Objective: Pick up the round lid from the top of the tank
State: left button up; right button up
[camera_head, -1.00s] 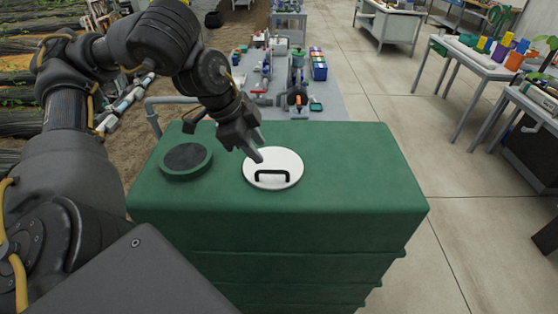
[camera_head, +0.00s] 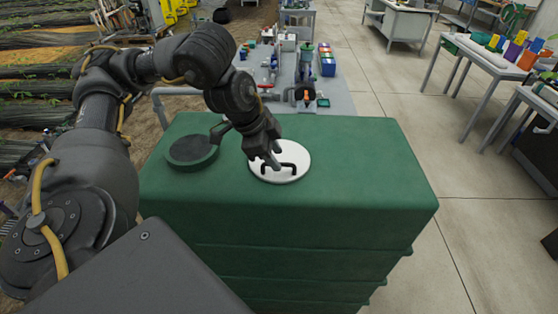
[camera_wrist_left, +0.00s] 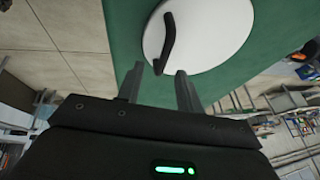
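The round white lid (camera_head: 298,169) with a black bar handle lies on top of the green tank (camera_head: 360,180). The lid also shows in the left wrist view (camera_wrist_left: 215,35), with its handle (camera_wrist_left: 168,45) toward the fingers. My left gripper (camera_head: 276,163) is above the lid, by the handle. In the left wrist view my left gripper (camera_wrist_left: 160,85) has its two fingers apart with nothing between them, and the handle's end is just ahead of the fingertips. I cannot tell the exact height gap. My right gripper is not in view.
A dark green round cap (camera_head: 192,150) sits on the tank top left of the lid. Behind the tank is a grey bench (camera_head: 338,98) with pumps and fittings. Tables with colourful items (camera_head: 490,62) stand at the right. The floor right of the tank is clear.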

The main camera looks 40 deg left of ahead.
aim_at(281, 163)
pick_arm(q)
jog(key=shift+x, duration=1.75)
jog(key=shift+w+a, duration=0.1)
grip_shut()
jog(key=shift+r, duration=0.1)
